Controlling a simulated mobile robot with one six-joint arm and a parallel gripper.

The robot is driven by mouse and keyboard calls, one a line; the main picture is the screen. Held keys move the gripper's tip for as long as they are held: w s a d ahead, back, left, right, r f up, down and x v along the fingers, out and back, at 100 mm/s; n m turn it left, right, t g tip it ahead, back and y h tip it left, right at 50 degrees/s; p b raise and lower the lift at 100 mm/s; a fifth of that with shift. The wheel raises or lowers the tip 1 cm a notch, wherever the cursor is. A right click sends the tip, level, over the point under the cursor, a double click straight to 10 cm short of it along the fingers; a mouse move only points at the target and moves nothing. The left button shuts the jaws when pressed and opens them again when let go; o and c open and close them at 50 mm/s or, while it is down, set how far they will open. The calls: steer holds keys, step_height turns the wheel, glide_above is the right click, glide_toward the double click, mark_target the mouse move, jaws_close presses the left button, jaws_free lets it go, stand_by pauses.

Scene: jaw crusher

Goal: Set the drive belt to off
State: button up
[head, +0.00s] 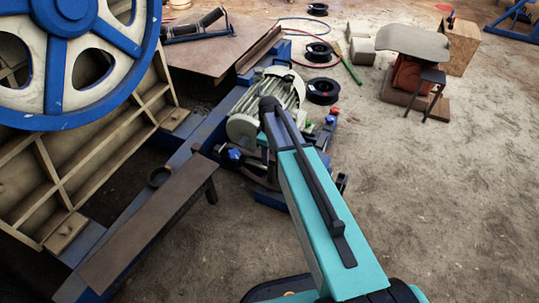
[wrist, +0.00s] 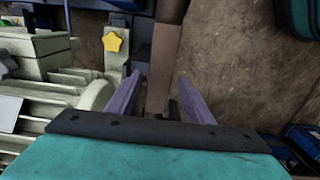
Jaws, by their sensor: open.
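The drive belt itself cannot be made out in either view, and I cannot tell which control belongs to it. The grey-green finned motor (head: 268,100) stands on a blue frame in the head view, and its fins (wrist: 50,100) fill the left of the wrist view. A blue star knob (head: 235,154) is at the motor's near end. A yellow star knob (wrist: 113,42) shows upper left in the wrist view. My gripper (wrist: 160,76) is open and empty, right of and below that knob. My arm hides it in the head view.
The large blue and white flywheel (head: 70,55) is at the left. A long brown plate (head: 150,225) lies along the blue frame. Black reels (head: 322,90) lie behind the motor. Ground at the right is open.

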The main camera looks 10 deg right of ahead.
jaws_close()
steer(key=s+a+f+p, duration=0.1)
steer(key=s+a+f, duration=0.2)
steer(key=s+f, duration=0.1)
stand_by(0.6)
steer(key=shift+s, duration=0.15)
jaws_free()
steer(key=shift+r, duration=0.15)
step_height(320, 180, up, 14)
steer(key=p, duration=0.3)
steer(key=shift+f, duration=0.25)
